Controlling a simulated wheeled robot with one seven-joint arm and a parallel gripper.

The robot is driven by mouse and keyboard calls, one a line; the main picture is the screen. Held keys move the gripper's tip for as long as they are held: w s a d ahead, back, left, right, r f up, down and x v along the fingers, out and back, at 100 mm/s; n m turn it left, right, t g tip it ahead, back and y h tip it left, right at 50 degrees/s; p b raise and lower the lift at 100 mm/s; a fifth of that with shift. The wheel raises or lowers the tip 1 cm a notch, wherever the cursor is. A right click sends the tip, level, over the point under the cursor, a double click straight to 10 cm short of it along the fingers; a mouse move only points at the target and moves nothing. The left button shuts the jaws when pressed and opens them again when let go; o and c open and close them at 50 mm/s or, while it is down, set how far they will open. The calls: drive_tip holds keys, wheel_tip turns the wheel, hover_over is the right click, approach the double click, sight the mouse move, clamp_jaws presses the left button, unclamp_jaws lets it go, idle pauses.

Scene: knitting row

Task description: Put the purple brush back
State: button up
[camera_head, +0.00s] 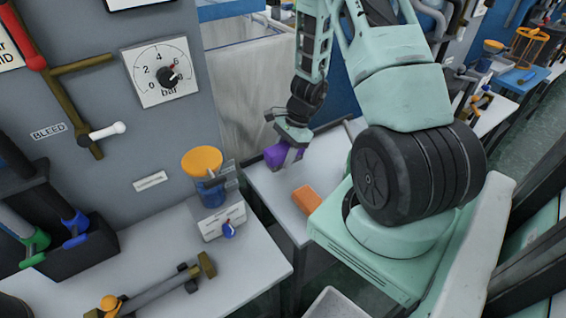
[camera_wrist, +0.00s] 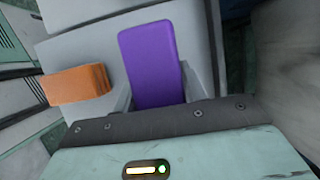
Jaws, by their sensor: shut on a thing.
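The purple brush (camera_head: 276,155) is in my gripper (camera_head: 290,150), above the small white table. It shows as a purple block in the wrist view (camera_wrist: 150,62), standing out beyond the gripper's dark front edge between the fingers. My gripper is shut on it. The fingertips are partly hidden by the brush. An orange block (camera_head: 307,198), perhaps another brush, lies on the small table to the right of and below my gripper; it also shows at the left in the wrist view (camera_wrist: 76,84).
The small white table (camera_head: 270,190) has bare room around the orange block. Left of it, a longer bench (camera_head: 170,240) carries an orange-topped blue device (camera_head: 208,178), a brass-coloured rod fitting (camera_head: 165,290) and a black rack (camera_head: 50,225) with coloured handles. A grey gauge panel stands behind the bench.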

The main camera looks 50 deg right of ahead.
drive_tip(key=shift+f, duration=1.65)
drive_tip(key=shift+f, duration=0.15)
drive_tip(key=o, duration=1.2)
